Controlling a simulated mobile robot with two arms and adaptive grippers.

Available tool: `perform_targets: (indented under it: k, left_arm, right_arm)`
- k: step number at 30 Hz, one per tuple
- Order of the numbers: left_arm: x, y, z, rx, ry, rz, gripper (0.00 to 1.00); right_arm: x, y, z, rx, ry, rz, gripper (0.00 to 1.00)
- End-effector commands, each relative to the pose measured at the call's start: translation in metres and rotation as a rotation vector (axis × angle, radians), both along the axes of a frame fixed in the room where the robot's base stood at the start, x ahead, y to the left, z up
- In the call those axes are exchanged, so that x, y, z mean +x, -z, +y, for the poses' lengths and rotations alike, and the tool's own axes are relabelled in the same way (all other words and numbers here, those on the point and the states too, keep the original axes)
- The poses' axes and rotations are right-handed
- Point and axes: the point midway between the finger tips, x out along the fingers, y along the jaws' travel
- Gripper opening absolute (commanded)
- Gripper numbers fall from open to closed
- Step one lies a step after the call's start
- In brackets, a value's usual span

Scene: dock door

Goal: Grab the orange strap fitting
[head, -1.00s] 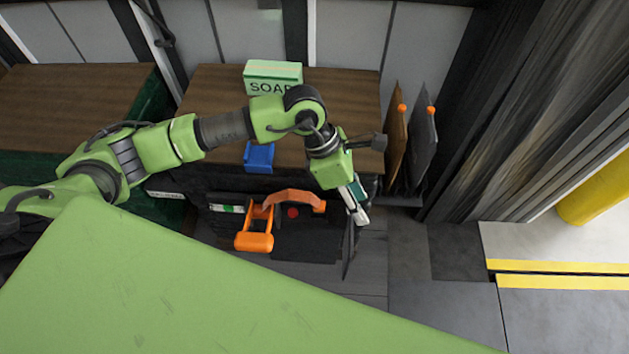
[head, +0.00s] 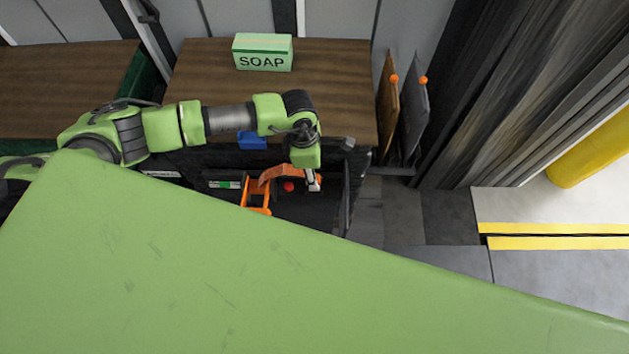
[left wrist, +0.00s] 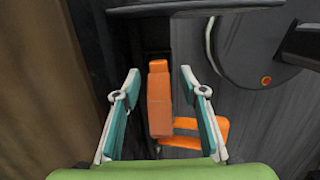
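The orange strap fitting (head: 284,171) is a curved piece in the open dark drawer or bin below the wooden counter, with a squarer orange part (head: 257,195) beside it. My left gripper (head: 313,184) points down at the right end of the curved piece. In the left wrist view an upright orange part (left wrist: 160,98) lies between the fingers of my left gripper (left wrist: 160,78), with gaps on both sides. The fingers are open. A second orange part (left wrist: 205,133) shows lower right there, partly behind a finger. My green body panel hides the front of the drawer. My right gripper is not in view.
A green SOAP box (head: 263,54) stands on the wooden counter (head: 340,75). A blue item (head: 252,140) is at its front edge. A small red knob (head: 289,187) sits in the drawer. Brown (head: 388,110) and grey boards (head: 415,110) stand right. Floor at the right is open.

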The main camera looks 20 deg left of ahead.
Motion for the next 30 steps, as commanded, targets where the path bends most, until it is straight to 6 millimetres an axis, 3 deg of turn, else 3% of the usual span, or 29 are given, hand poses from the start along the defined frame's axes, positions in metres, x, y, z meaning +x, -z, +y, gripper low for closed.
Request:
perform_targets:
  k: [7, 16, 17, 21, 30]
  left_arm:
    - [0.002, 0.034, -0.001, 0.0, -0.001, 0.003, 0.39]
    - [0.002, 0.041, -0.002, 0.0, 0.0, 0.001, 0.39]
    - [0.002, 0.041, -0.002, 0.0, 0.0, 0.001, 0.36]
    - [0.002, 0.041, -0.002, 0.0, 0.0, 0.001, 0.0]
    - [0.003, 0.04, -0.002, 0.0, 0.0, 0.001, 0.0]
  right_arm:
    - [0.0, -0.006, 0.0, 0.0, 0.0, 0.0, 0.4]
    - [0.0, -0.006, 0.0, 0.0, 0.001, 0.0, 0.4]
    - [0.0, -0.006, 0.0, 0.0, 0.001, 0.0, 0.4]
    - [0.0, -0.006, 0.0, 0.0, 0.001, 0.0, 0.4]
    - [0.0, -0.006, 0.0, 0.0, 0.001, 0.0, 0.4]
